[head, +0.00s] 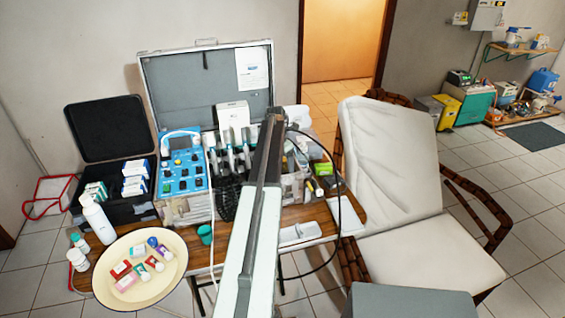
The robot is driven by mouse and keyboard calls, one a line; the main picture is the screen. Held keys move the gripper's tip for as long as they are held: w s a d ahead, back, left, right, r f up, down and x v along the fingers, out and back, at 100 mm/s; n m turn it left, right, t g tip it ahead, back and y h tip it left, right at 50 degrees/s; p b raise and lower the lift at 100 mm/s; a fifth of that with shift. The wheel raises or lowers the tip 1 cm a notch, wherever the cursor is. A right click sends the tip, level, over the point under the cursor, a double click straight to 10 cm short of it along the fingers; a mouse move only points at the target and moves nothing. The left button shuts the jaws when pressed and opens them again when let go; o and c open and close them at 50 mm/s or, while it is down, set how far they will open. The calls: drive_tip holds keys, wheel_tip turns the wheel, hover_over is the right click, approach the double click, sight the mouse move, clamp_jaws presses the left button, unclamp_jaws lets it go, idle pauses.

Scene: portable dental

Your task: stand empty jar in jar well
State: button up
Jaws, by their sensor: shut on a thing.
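My arm runs up the middle of the head view and hides part of the table. My gripper cannot be made out at its end, so whatever it holds is hidden too. I cannot pick out the empty jar or the jar well for certain. A small white jar (77,259) stands at the table's left end, beside a teal-capped container (78,242). A teal cup (205,234) stands near the table's front edge, left of my arm.
A cream round tray (165,285) holds several small bottles and packets. An open case with a blue control panel (182,175) stands behind. A black open case (110,130) and a white bottle (98,220) are left. A reclining chair (400,170) stands right.

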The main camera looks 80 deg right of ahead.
drive_tip(key=shift+f, duration=0.35)
drive_tip(key=shift+a+r, duration=0.1)
drive_tip(key=shift+a+f+b, duration=0.25)
drive_tip(key=shift+a+b, duration=0.05)
drive_tip(key=shift+b, duration=0.2)
drive_tip(key=o, duration=1.4)
drive_tip(key=shift+o, duration=0.2)
drive_tip(key=shift+d+r+p, duration=0.1)
drive_tip(key=shift+r+p, duration=0.45)
drive_tip(key=shift+p, duration=0.2)
wheel_tip(320, 180, up, 7)
drive_tip(key=p, duration=0.7)
drive_tip(key=shift+w+a, duration=0.3)
drive_tip(key=shift+w, duration=0.1)
